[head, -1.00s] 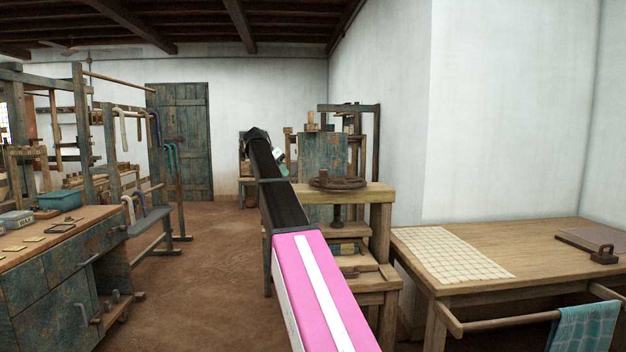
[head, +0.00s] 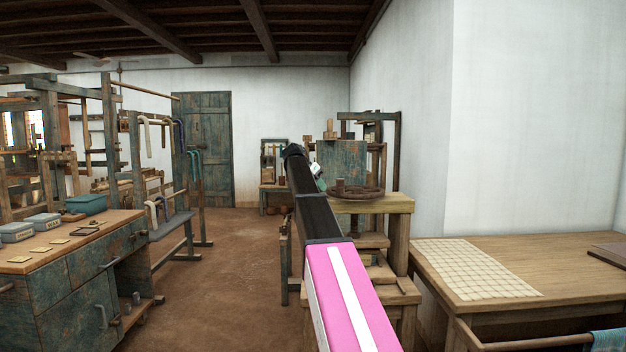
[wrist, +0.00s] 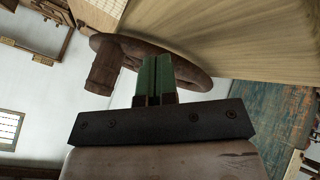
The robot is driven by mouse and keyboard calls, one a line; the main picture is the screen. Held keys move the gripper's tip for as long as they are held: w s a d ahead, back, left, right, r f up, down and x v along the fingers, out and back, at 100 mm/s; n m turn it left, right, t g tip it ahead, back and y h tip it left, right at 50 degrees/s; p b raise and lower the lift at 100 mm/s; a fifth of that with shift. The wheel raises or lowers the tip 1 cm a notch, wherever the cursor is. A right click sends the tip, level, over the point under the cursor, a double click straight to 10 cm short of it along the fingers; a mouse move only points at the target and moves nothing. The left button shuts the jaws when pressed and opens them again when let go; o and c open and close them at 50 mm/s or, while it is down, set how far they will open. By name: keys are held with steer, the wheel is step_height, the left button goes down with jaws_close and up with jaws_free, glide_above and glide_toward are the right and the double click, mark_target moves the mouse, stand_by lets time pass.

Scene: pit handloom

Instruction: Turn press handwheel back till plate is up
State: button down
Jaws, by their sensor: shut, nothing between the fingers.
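The press handwheel (head: 355,191) is a dark brown wheel lying flat above the light wooden top beam (head: 385,204) of the press. In the wrist view the handwheel (wrist: 190,65) shows its rim and an upright knob (wrist: 103,68). My gripper (wrist: 155,62) has green fingers that are shut and empty, over or against the rim beside the knob; contact cannot be told. In the head view my arm hides the left part of the press, and only a bit of the gripper (head: 317,172) shows. The press plate cannot be made out clearly.
A table (head: 510,250) with a gridded cloth (head: 470,268) stands to the right of the press. A bench (head: 70,240) with boxes stands at left. The earth floor (head: 225,235) between is clear. A blue-green panel (head: 342,165) rises behind the wheel.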

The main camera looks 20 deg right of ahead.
mark_target(364, 196)
steer(key=s+d, duration=0.3)
steer(key=shift+s, duration=0.15)
steer(key=shift+s, duration=0.15)
steer(key=s+d+n+t, duration=0.3)
steer(key=s+d+n, duration=0.1)
steer(key=s+n, duration=0.1)
steer(key=s+d+n+t, duration=0.2)
steer(key=n, duration=0.1)
steer(key=shift+s+t+y, duration=0.3)
steer(key=shift+s+y, duration=0.05)
steer(key=shift+y, duration=0.05)
steer(key=shift+s+d+n+t+y, duration=0.15)
steer(key=shift+d+n+t, duration=0.15)
steer(key=shift+d+n, duration=0.25)
steer(key=shift+s+d+n+t+y, duration=0.15)
steer(key=shift+d+n+t, duration=0.2)
steer(key=shift+n, duration=0.2)
steer(key=shift+s+d, duration=0.2)
steer(key=shift+d, duration=0.5)
